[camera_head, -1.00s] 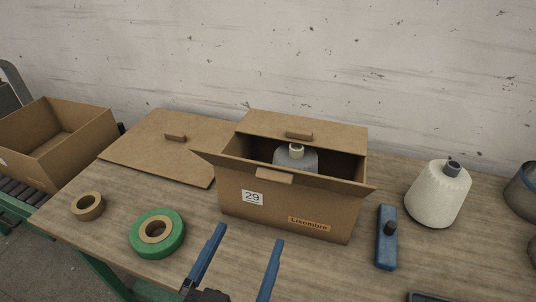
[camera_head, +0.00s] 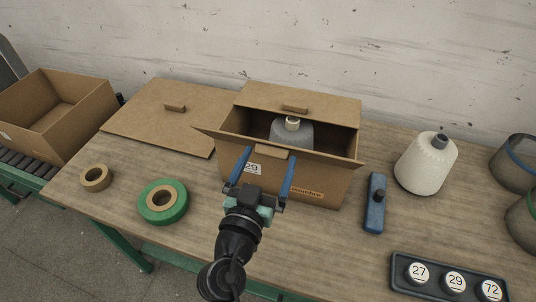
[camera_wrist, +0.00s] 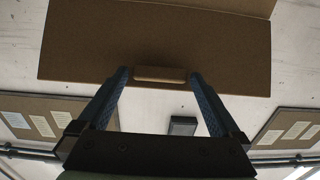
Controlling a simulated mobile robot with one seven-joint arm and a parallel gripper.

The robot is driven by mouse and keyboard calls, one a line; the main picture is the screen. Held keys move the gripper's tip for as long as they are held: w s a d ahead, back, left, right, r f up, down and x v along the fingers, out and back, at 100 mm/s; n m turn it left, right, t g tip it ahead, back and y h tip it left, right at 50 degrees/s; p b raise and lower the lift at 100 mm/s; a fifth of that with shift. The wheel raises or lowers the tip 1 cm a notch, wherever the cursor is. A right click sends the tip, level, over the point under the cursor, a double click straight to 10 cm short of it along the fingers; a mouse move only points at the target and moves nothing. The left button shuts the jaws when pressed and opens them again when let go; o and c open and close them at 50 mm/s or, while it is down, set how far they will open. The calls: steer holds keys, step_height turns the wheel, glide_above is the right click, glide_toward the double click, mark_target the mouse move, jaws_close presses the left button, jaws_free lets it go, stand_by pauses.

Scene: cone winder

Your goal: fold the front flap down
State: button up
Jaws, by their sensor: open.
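The cardboard box (camera_head: 312,188) stands on the table with a cone of grey yarn (camera_head: 291,133) inside. Its front flap (camera_head: 325,160) sticks outward from the front rim and carries a small tan grip block (camera_head: 271,152). In the wrist view the flap (camera_wrist: 225,50) spans the upper part, with the grip block (camera_wrist: 160,75) at its lower edge. My gripper (camera_head: 268,153) is open, its blue fingers on either side of the grip block. In the wrist view my gripper (camera_wrist: 160,82) also straddles the block; contact is not clear. The back flap (camera_head: 300,100) stands up behind.
A cardboard lid sheet (camera_head: 150,120) lies to the left, with a green tape roll (camera_head: 150,215) and a brown one (camera_head: 84,181) before it. A blue tool (camera_head: 374,215), a white yarn cone (camera_head: 415,170) and a tray of numbered discs (camera_head: 400,285) are to the right.

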steer(key=shift+w, duration=0.2)
jaws_close()
stand_by(0.5)
